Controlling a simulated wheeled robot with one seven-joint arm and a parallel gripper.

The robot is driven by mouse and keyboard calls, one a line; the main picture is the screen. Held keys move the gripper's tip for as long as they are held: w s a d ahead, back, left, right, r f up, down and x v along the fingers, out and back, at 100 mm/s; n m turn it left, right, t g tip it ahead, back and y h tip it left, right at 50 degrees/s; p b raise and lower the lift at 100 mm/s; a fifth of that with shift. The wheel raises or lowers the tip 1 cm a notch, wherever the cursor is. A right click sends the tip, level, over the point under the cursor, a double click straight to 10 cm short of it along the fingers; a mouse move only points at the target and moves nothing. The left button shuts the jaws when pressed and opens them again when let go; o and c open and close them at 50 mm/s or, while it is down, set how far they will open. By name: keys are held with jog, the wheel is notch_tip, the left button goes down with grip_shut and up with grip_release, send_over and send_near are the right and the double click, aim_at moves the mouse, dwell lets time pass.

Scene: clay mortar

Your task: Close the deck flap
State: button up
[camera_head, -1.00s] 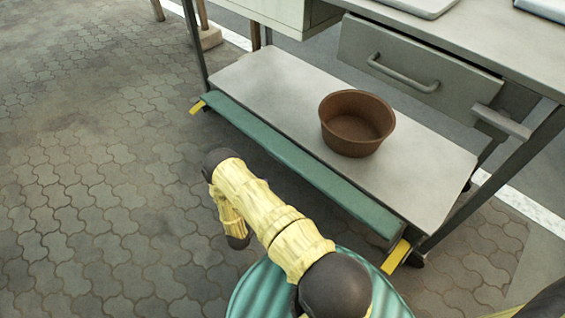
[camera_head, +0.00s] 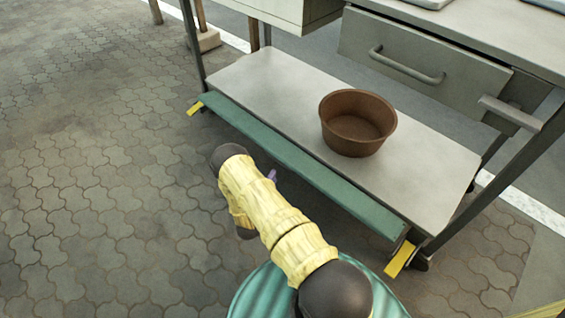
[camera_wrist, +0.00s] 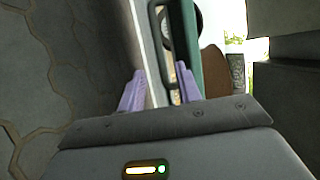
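The deck flap (camera_head: 310,170) is a long, narrow green strip along the front edge of the cart's low grey deck (camera_head: 255,80). It shows beside the deck, with a yellow piece (camera_head: 400,260) near each end. I cannot tell its exact tilt. My gripper is mostly hidden behind my yellow-sleeved arm in the head view; a bit of purple finger (camera_head: 271,174) shows near the flap. In the wrist view my gripper (camera_wrist: 160,80) has its two purple fingers apart. A pale edge and a green strip (camera_wrist: 185,45) run ahead of them; contact is unclear.
A brown bowl (camera_head: 357,125) stands on the deck. Above it are a grey drawer (camera_head: 420,70) with a bar handle and the cart's worktop. Dark cart legs rise at the deck's ends. The paved floor (camera_head: 100,180) at left is clear.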

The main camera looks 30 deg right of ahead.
aim_at(283, 155)
jog(key=b+x, duration=0.5)
jog(key=x, duration=0.5)
jog(key=shift+w+d, duration=0.25)
jog(key=shift+w, duration=0.05)
grip_shut()
